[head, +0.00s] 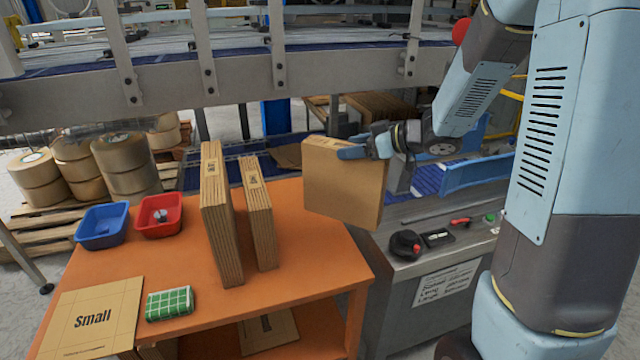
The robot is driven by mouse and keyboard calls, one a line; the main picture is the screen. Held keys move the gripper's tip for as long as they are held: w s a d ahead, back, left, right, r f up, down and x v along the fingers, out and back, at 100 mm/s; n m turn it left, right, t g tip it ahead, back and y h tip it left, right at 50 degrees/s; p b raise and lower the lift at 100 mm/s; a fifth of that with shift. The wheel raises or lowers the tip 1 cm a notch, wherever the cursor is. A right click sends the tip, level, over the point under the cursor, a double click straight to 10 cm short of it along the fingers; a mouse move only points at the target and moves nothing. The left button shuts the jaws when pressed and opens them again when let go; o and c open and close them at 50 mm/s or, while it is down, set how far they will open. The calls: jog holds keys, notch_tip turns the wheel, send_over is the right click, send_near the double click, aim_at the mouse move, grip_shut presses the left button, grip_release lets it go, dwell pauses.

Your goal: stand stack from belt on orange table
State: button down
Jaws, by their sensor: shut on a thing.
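My gripper (366,152) is shut on a stack of flat brown cardboard (341,188) at its upper right edge. The stack is upright and slightly tilted, over the right end of the orange table (305,262). Its lower edge is near the table's right rim; I cannot tell whether it touches. Two other cardboard stacks stand upright on the table: a taller one (222,215) and a shorter one (259,212) to its right. The blue belt (430,180) is behind and right of the held stack, partly hidden by my arm.
A blue bin (103,226), a red bin (159,215), a green checked bundle (170,304) and a flat "Small" sheet (92,318) lie on the table's left part. A grey control panel (440,236) adjoins the table at right. The table's front right is clear.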

aim_at(322, 173)
jog(key=w+a+f, duration=0.4)
jog(key=a+f, duration=0.1)
jog(key=w+a+f, duration=0.2)
jog(key=shift+a+f, duration=0.15)
jog(key=shift+f, duration=0.15)
jog(key=shift+w+a+f, duration=0.1)
jog(key=shift+f, duration=0.1)
notch_tip(322, 173, down, 3)
jog(key=shift+f, duration=0.1)
jog(key=shift+c, duration=1)
grip_release()
